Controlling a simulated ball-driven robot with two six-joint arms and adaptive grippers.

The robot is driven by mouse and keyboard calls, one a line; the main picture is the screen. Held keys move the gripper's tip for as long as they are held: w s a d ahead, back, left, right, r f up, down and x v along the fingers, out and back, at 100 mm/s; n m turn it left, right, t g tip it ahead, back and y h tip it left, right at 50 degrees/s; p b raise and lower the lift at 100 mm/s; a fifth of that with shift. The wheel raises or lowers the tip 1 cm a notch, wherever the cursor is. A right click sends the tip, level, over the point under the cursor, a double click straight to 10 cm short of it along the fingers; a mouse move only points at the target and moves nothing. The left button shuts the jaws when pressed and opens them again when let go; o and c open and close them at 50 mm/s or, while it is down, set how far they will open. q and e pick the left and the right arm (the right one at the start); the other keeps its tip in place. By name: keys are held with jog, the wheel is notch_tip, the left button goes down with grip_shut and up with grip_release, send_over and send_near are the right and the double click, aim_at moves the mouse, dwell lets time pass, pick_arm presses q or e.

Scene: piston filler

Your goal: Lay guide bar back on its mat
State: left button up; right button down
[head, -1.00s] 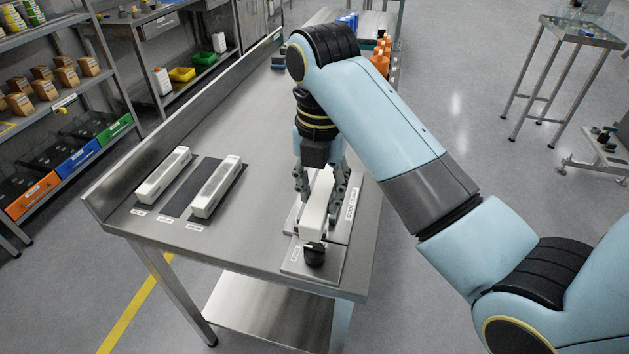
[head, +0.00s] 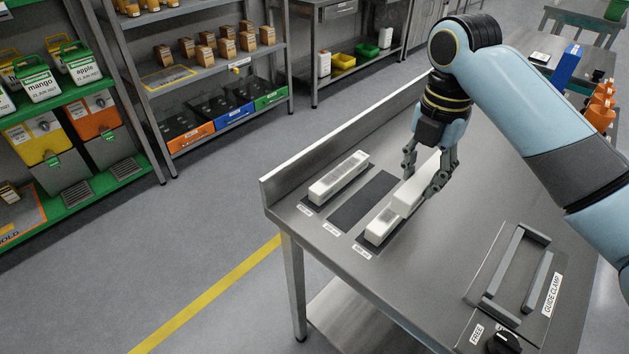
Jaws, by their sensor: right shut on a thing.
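My right gripper (head: 420,180) is shut on a white guide bar (head: 410,193) and holds it in the air over the right side of the mats. The empty dark mat (head: 362,203) lies in the middle, to the left of the held bar. A white bar (head: 339,178) lies on the left mat. Another white bar (head: 380,229) lies on the right mat, its far part hidden behind the held bar. The guide clamp (head: 518,262) on the front right of the table is empty. My left gripper is not in view.
A dark knob (head: 503,343) stands at the clamp plate beside a FREE label. A raised metal lip (head: 340,140) runs along the table's left edge. The steel top (head: 440,260) between mats and clamp is clear. Shelving (head: 215,75) stands across the aisle.

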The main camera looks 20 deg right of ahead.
jog(key=shift+w+d, duration=0.35)
jog(key=shift+d, duration=0.25)
jog(key=shift+d+r, duration=0.15)
jog(key=shift+d, duration=0.1)
jog(key=w+a+f, duration=0.2)
jog(key=w, duration=0.1)
jog(key=shift+w+a+f, duration=0.1)
jog(key=shift+a+f, duration=0.1)
jog(key=w+a+f, duration=0.1)
jog(key=w, duration=0.1)
jog(key=w+a+f, duration=0.1)
jog(key=w+f, duration=0.1)
jog(key=w+a+f, duration=0.1)
jog(key=w+a, duration=0.1)
jog(key=shift+f, duration=0.2)
notch_tip(320, 180, down, 3)
jog(key=shift+f, duration=0.2)
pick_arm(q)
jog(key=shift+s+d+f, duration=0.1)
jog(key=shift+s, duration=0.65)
pick_arm(e)
jog(key=shift+f, duration=0.35)
jog(key=shift+f, duration=0.1)
jog(key=c, duration=0.9)
grip_release()
jog(key=shift+s, duration=0.1)
